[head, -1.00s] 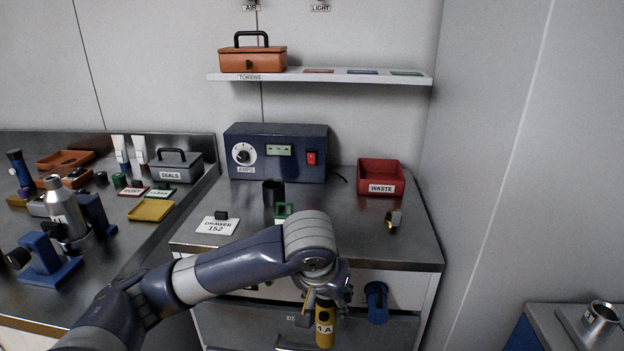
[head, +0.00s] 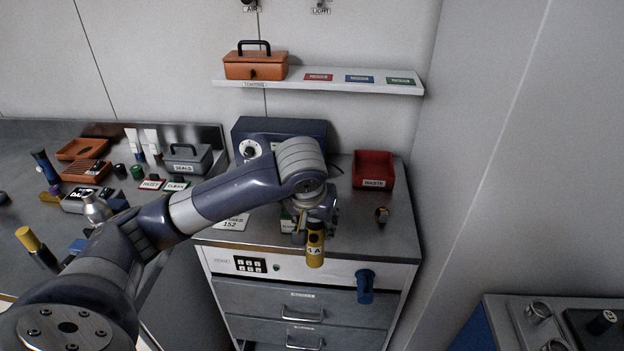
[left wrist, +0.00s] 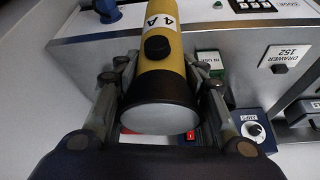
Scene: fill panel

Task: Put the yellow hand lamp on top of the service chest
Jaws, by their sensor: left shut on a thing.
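The yellow hand lamp (head: 315,250) hangs upright in my left gripper (head: 314,228). In the left wrist view the lamp (left wrist: 162,78) shows a yellow body marked 4 A, a dark button and a wide dark rim, with fingers on both sides. The service chest (head: 352,238) is a steel-topped drawer cabinet with a keypad on its front. The lamp overlaps the chest's front top edge in the head view; its exact height and distance from the edge are unclear. My right gripper is not in view.
A blue holder (head: 365,286) sticks out in front. The top's right front is clear.

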